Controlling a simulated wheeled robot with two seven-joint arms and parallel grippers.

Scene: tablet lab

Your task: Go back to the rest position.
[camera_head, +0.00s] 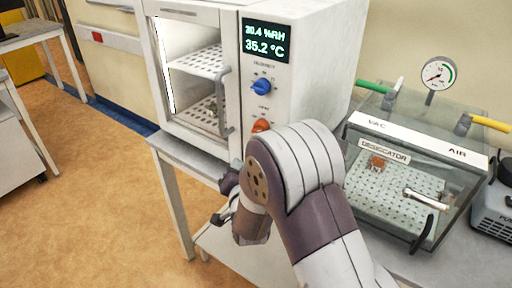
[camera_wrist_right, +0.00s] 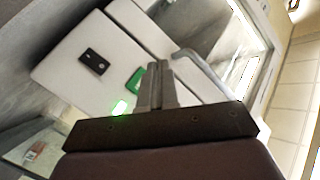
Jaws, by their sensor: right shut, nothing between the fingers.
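My right arm reaches up from the bottom of the head view, in front of the white cabinet (camera_head: 300,40). My right gripper (camera_head: 220,216) is low at the arm's left side, near the front edge of the white table (camera_head: 185,158); the wrist partly hides it. In the right wrist view the two fingers (camera_wrist_right: 157,82) are together, with nothing between them. White casing and a handle (camera_wrist_right: 200,72) show beyond them. My left gripper is not in view.
The cabinet has a glass door with a handle (camera_head: 224,105), a blue knob (camera_head: 261,86) and an orange knob (camera_head: 261,125). A clear desiccator box (camera_head: 462,188) stands right of my arm. Open floor (camera_head: 90,190) lies to the left.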

